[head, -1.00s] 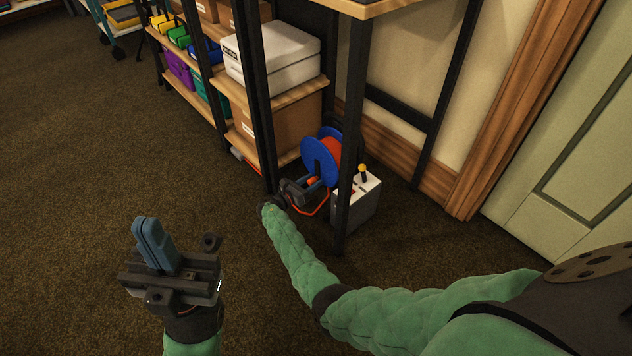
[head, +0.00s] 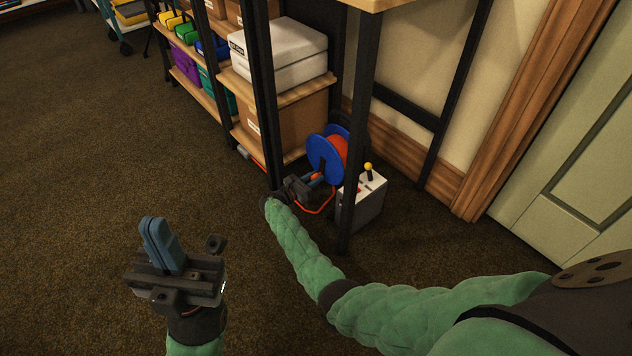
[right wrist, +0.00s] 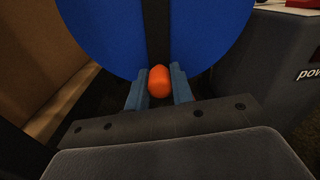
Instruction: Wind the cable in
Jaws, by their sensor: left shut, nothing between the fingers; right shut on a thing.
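A cable reel with blue side discs (head: 322,155) and orange cable (head: 340,150) wound on it stands low beside the shelf post. A loose length of orange cable (head: 318,212) sags below it, and more lies at the shelf's foot, by a small grey block (head: 244,153). My right gripper (head: 314,180) is shut on an orange knob (right wrist: 159,82), apparently the crank handle, in front of the blue disc (right wrist: 157,30) and its black bar (right wrist: 159,40). My left gripper (head: 160,240) is shut and empty, raised over the carpet, away from the reel.
A grey power box (head: 370,205) with a yellow-topped lever (head: 368,170) stands right of the reel. Black shelf posts (head: 356,150) rise close around my right arm. Shelves hold a cardboard box (head: 290,122) and a white box (head: 285,65). Carpet (head: 80,160) at left is clear.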

